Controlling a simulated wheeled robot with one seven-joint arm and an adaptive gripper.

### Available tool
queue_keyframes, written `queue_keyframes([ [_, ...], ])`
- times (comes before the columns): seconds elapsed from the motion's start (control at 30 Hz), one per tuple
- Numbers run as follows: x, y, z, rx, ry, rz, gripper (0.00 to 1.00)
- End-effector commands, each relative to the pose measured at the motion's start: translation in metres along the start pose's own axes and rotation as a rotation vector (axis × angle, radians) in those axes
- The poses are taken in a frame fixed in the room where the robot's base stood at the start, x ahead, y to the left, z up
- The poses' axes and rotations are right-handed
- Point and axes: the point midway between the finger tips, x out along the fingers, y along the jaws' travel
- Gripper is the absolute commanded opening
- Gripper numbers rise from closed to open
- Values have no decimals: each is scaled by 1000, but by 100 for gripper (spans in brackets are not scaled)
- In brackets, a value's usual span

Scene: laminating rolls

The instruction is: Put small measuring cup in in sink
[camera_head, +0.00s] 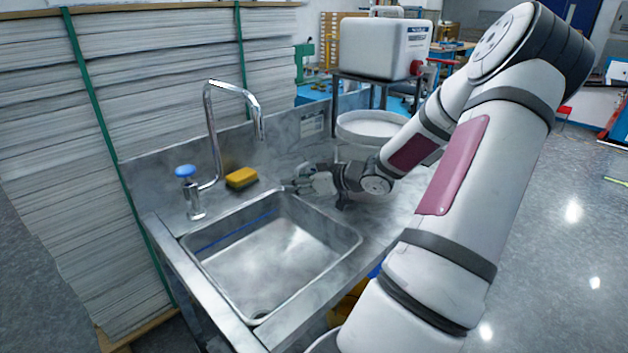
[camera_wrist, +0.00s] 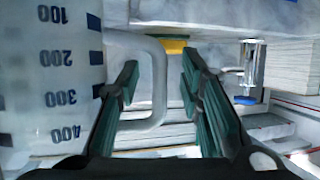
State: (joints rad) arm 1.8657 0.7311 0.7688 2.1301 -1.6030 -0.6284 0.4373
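In the wrist view a translucent measuring cup (camera_wrist: 50,85) with dark blue markings from 100 to 400 fills the left side. Its loop handle (camera_wrist: 159,85) lies between the two fingers of my gripper (camera_wrist: 158,75). The fingers are apart, with visible gaps beside the handle. In the head view my gripper (camera_head: 308,180) is low over the counter, just beyond the sink's far right corner. The cup is hard to make out there, partly hidden by my gripper and arm. The steel sink (camera_head: 285,262) is empty.
A curved faucet (camera_head: 212,130) with a blue knob (camera_head: 185,171) stands left behind the sink. A yellow sponge (camera_head: 241,178) lies behind the basin. A white round basin (camera_head: 368,127) and a white tank (camera_head: 385,48) stand behind my arm. Paper stacks (camera_head: 150,90) rise at the left.

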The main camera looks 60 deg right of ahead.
Motion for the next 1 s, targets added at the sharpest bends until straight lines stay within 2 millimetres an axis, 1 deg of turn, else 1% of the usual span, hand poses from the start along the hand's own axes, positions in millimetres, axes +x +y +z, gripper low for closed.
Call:
queue_keyframes([
  [0.2, 0, 0, -1, 0, 0, 0, 34],
  [0.27, 0, 0, -1, 0, 0, 0, 20],
  [0.3, 0, 0, -1, 0, 0, 0, 11],
  [0.33, 0, 0, -1, 0, 0, 0, 5],
  [0.37, 0, 0, 0, 0, 0, 0, 0],
  [0.77, 0, 0, -2, -1, 0, 0, 0],
  [0.87, -2, 0, -5, -1, 0, 0, 0],
  [1.0, -7, 0, -18, -4, -1, 1, 0],
])
